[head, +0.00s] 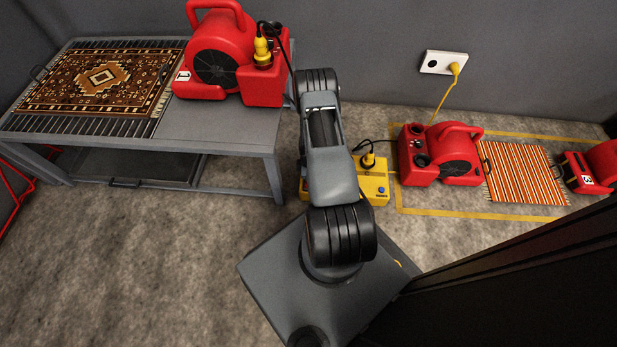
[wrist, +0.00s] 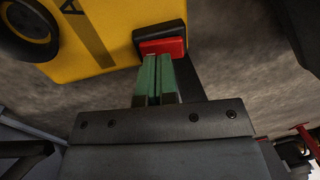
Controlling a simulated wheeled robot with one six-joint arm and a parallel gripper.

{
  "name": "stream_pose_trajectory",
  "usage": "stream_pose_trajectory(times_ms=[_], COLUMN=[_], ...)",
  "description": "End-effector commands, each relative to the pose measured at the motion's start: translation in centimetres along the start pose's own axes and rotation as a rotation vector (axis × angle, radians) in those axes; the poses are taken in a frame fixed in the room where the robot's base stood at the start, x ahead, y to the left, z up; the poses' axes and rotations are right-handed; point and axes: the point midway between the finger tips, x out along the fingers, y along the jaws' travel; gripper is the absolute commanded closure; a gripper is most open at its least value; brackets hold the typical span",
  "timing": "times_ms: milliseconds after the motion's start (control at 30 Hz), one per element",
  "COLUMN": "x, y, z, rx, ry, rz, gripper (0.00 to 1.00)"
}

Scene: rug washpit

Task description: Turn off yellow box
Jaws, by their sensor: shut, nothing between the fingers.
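The yellow box (head: 376,186) lies on the floor in the head view, partly hidden behind my arm. In the wrist view the yellow box (wrist: 110,25) fills the upper left, with a dark round socket and a black stripe. A red switch (wrist: 162,47) in a black housing sits at its edge. My gripper (wrist: 158,58) is shut and empty, its green fingers right at the red switch. I cannot tell whether they press it. The gripper is hidden in the head view.
A grey table (head: 222,128) at left bears a patterned rug (head: 60,85) and a red blower (head: 218,55). Another red blower (head: 440,155) and a striped rug (head: 522,172) lie right of the box. A wall outlet (head: 432,63) holds a yellow plug. Floor at lower left is clear.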

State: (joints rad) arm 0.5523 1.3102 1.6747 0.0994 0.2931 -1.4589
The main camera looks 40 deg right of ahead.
Motion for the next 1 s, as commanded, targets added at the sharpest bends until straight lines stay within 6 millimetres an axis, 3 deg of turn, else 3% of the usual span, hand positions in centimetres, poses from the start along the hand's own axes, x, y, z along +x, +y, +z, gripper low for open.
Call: stream_pose_trajectory(times_ms=[100, 500, 700, 1000], x=[-3.1, -10.1, -11.8, -12.3], y=[-0.1, -0.1, 0.0, 0.0], z=[-0.1, 0.0, 0.0, 0.0], rx=[-0.004, 0.0, -0.001, -0.001], ry=[0.0, 0.0, 0.0, 0.0], rz=[0.003, 0.002, 0.002, 0.001], gripper=[1.0, 1.0, 1.0, 1.0])
